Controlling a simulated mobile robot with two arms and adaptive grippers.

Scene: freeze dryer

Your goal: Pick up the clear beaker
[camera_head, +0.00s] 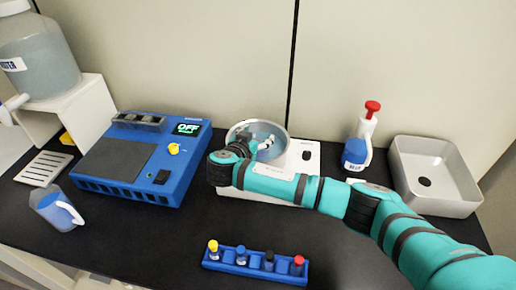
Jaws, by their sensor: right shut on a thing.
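A clear, blue-tinted beaker (52,208) with a white handle stands at the left front of the black bench, away from my grippers. My right gripper (256,147) is at the round metal bowl (284,135) on the white device. It is shut on a small white handle-like part (266,143) inside the bowl. Bluish, see-through material shows around that part. The gripper covers much of it, so I cannot tell whether it belongs to a second clear beaker. My left gripper is not in view.
A blue machine (130,160) with an OFF display stands left of the bowl. A blue rack (255,265) with several small vials lies in front. A blue-labelled bottle (356,153) and a metal sink (435,175) are at the right. A large water tank (40,50) is at the back left.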

